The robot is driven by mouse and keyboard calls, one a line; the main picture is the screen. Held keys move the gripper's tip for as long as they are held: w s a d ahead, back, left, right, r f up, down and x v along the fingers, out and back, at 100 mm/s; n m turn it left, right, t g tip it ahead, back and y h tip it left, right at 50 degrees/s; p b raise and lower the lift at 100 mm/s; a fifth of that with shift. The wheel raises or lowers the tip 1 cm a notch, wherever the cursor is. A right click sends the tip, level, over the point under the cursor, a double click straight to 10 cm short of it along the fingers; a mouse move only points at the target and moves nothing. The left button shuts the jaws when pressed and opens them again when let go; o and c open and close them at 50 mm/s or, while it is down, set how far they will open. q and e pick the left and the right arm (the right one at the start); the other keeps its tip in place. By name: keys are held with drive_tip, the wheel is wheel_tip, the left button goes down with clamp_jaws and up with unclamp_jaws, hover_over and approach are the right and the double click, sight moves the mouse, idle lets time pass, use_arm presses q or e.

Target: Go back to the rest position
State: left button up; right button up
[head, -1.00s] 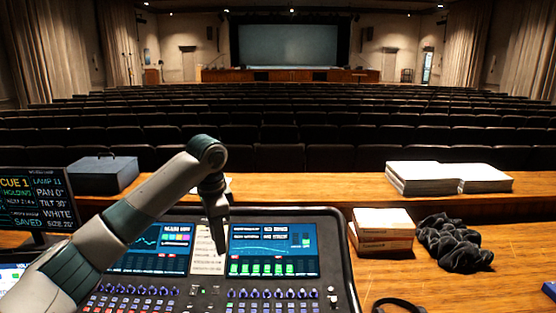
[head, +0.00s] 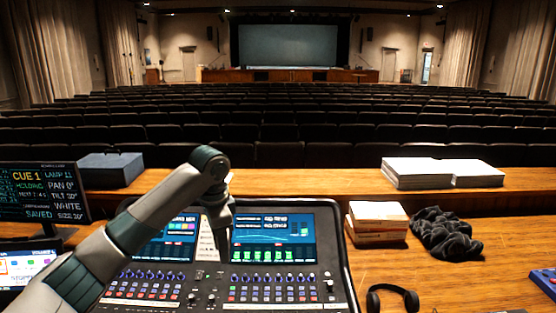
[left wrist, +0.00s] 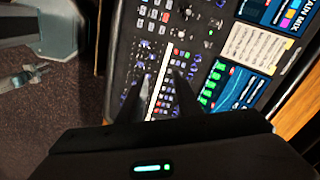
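My left arm comes in from the left in the head view. Its gripper (head: 220,240) points down over the mixing desk (head: 345,270), in front of the screens. In the left wrist view the two dark fingers (left wrist: 159,90) are apart with nothing held between them. The desk's faders and keys show beyond the fingertips, and its lit screens (left wrist: 240,90) lie to the right. I cannot tell the exact height of the fingertips above the desk. My right gripper cannot be made out in either view.
A monitor (head: 40,192) and a blue-grey case (head: 110,170) stand at the left. White paper stacks (head: 415,173), small boxes (head: 377,222), a black cloth (head: 446,233) and headphones (head: 392,298) lie to the right. Rows of seats lie beyond the wooden table.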

use_arm(q)
drive_tip(key=s+d+f+n+h, duration=0.2)
drive_tip(key=s+d+f, duration=0.1)
drive_tip(key=s+f, duration=0.9)
drive_tip(key=s+d+f+n+h, duration=0.1)
drive_tip(key=s+d+f, duration=0.3)
drive_tip(key=s+f, duration=0.75)
drive_tip(key=s+a+f+n+t+y, duration=0.1)
drive_tip(key=s+a+f+n, duration=0.3)
drive_tip(key=s+a, duration=0.6)
drive_tip(key=s+a+f+n+t+y, duration=0.15)
drive_tip(key=s+a+f+n, duration=0.3)
drive_tip(key=s, duration=0.95)
wheel_tip(320, 180, down, 32)
drive_tip(key=g+b, duration=0.2)
drive_tip(key=b, duration=0.4)
drive_tip(key=s+a+f+b, duration=0.2)
drive_tip(key=s+f+b, duration=0.1)
drive_tip(key=s+f, duration=0.6)
drive_tip(key=s+a+f+g+b, duration=0.1)
drive_tip(key=s+f+b, duration=0.2)
drive_tip(key=s+f, duration=0.7)
wheel_tip(320, 180, down, 7)
drive_tip(key=shift+a+f+m, duration=0.1)
drive_tip(key=shift+a+m, duration=0.25)
drive_tip(key=shift+m, duration=0.1)
drive_tip(key=shift+y, duration=0.25)
